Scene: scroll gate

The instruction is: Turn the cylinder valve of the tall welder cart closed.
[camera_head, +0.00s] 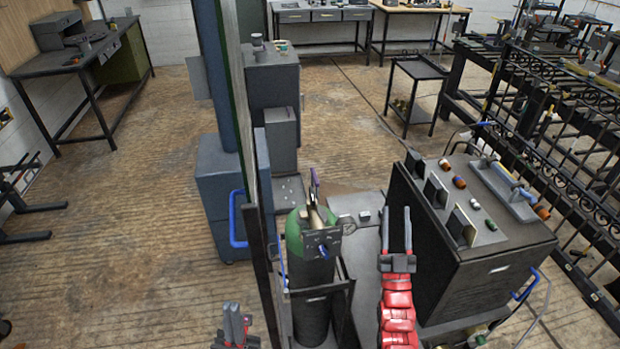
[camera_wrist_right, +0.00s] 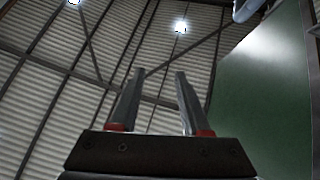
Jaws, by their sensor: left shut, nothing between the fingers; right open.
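A dark gas cylinder (camera_head: 312,312) with a green shoulder (camera_head: 297,240) stands upright in a black frame (camera_head: 346,310). On its top is a valve with a regulator block (camera_head: 321,240), a gauge, a blue knob (camera_head: 324,253) and a purple-tipped upright part (camera_head: 315,188). I cannot tell which part is the valve handle or how far it is turned. My right gripper (camera_head: 396,225) is open and empty, right of the valve and apart from it. Its two fingers also show in the right wrist view (camera_wrist_right: 158,100). My left gripper (camera_head: 237,322) is shut and empty, low and left of the cylinder.
A dark box-shaped machine (camera_head: 460,285) with coloured knobs stands close right of my right gripper. A tall blue column (camera_head: 217,80) and cabinet with a blue handle (camera_head: 237,220) stand behind left. A black railing (camera_head: 580,150) is at the right.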

